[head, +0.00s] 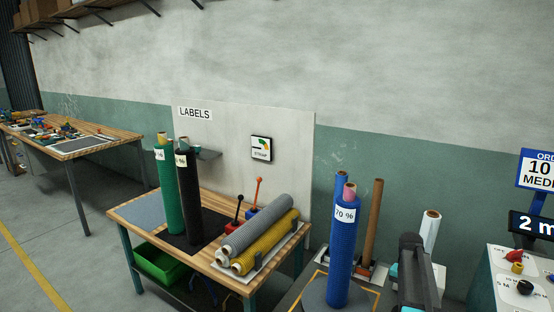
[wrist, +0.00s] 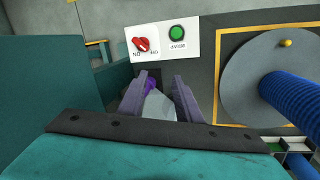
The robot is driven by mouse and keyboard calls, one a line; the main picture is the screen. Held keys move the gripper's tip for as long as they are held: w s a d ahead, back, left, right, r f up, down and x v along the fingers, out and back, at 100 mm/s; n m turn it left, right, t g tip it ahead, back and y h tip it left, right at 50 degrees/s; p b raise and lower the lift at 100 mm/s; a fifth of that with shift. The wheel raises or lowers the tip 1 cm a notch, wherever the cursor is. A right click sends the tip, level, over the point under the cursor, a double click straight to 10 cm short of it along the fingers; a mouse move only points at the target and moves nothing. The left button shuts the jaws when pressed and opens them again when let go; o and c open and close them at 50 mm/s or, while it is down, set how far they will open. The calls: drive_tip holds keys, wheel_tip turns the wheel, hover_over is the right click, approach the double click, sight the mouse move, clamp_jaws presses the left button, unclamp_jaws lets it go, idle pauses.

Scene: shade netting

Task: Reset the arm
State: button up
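My gripper (wrist: 167,80) shows in the wrist view, with its two grey-purple fingers apart. A pale grey shape and a small purple piece (wrist: 150,84) show between the fingers. I cannot tell whether they lie behind the fingers or touch them. Beyond the fingertips is a white control panel (wrist: 160,42) with a red rotary switch (wrist: 142,44) and a green button (wrist: 177,33). In the head view a dark part of my arm rises at the lower right, and my fingers cannot be made out there.
A blue net roll (head: 341,255) stands on a round grey turntable (wrist: 246,78), right of my gripper in the wrist view. The wooden bench (head: 207,262) holds green, black, grey and yellow rolls. A control console (head: 510,275) stands at the far right.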

drive_tip(key=s+a+f, duration=0.1)
drive_tip(key=a+f, duration=0.3)
drive_tip(key=s+a+f+n+g+b, duration=0.1)
drive_tip(key=s+a+f, duration=0.1)
drive_tip(key=f, duration=0.3)
drive_tip(key=s+a+f+n, duration=0.1)
drive_tip(key=a+f, duration=0.3)
drive_tip(key=a, duration=0.1)
drive_tip(key=shift+s+a+f, duration=0.25)
drive_tip(key=shift+a+f, duration=0.05)
drive_tip(key=shift+a, duration=0.05)
drive_tip(key=s+a+f+n+g+b, duration=0.2)
drive_tip(key=s+a+f, duration=0.6)
drive_tip(key=a+f, duration=0.25)
drive_tip(key=s+a+f+n+b, duration=0.1)
drive_tip(key=s+a+f+n, duration=0.2)
drive_tip(key=s, duration=0.8)
drive_tip(key=s+a+f+n+y, duration=0.1)
drive_tip(key=s+a+f+n, duration=0.2)
drive_tip(key=s+a+f, duration=0.5)
drive_tip(key=s, duration=0.3)
drive_tip(key=shift+f+n+g+b, duration=0.3)
drive_tip(key=shift+f+b, duration=0.05)
drive_tip(key=shift+s, duration=0.1)
